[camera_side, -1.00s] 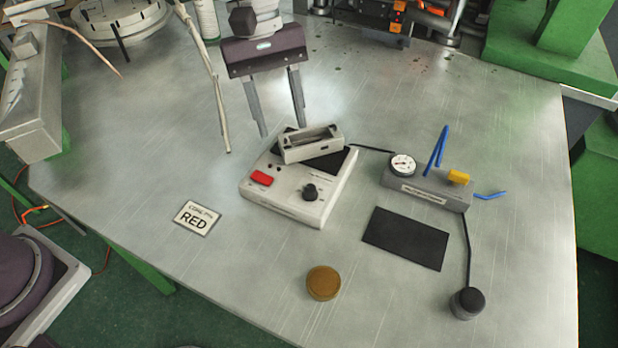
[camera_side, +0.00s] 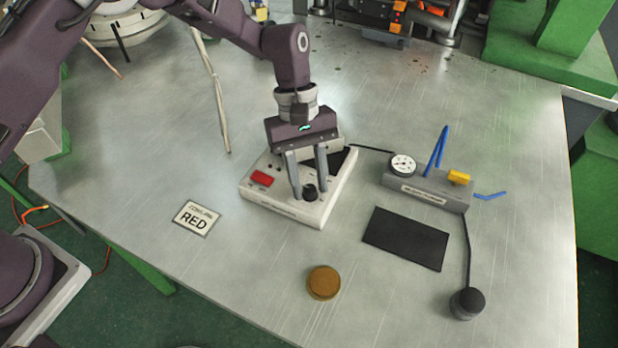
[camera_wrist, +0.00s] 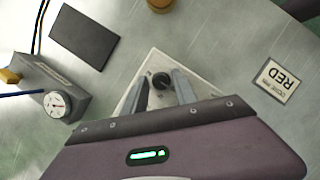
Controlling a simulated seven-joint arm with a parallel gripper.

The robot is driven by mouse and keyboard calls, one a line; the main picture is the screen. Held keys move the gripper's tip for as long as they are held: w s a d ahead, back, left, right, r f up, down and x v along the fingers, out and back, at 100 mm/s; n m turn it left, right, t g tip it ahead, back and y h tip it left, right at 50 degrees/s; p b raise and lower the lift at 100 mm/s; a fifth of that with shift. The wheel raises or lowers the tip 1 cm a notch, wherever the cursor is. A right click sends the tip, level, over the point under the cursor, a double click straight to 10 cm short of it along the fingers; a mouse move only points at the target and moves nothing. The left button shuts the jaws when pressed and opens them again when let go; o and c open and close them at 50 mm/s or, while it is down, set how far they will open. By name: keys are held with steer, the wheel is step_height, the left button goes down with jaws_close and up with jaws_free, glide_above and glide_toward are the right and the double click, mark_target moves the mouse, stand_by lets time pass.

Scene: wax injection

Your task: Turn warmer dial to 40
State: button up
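The warmer (camera_side: 285,208) is a white box on the metal table, with a red switch (camera_side: 262,178) and a black dial (camera_side: 309,192) on its front part. My gripper (camera_side: 311,196) points down over the warmer, its two fingers on either side of the dial. The fingers are apart, with the dial between them; I cannot tell whether they touch it. In the wrist view the dial (camera_wrist: 161,80) shows just beyond and between the fingertips. The dial's number marks are too small to read.
A grey block with a gauge (camera_side: 403,164), blue levers and a yellow part stands to the right. A black mat (camera_side: 405,239), a brown round puck (camera_side: 323,283), a black knob (camera_side: 467,303) and a RED card (camera_side: 196,218) lie around the warmer. The front table area is mostly clear.

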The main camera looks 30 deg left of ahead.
jaws_close()
steer(key=shift+m, duration=0.4)
steer(key=m+y, duration=0.1)
steer(key=m, duration=0.2)
steer(key=m+g+y, duration=0.1)
steer(key=m, duration=0.1)
steer(key=shift+w+d+m, duration=0.15)
steer(key=shift+m, duration=0.25)
steer(key=shift+d+m+y, duration=0.1)
steer(key=shift+m+y, duration=0.45)
steer(key=shift+m, duration=0.7)
steer(key=shift+d+m+y, duration=0.1)
steer(key=shift+m+y, duration=0.45)
steer(key=shift+m, duration=0.7)
steer(key=shift+o, duration=1.9)
jaws_free()
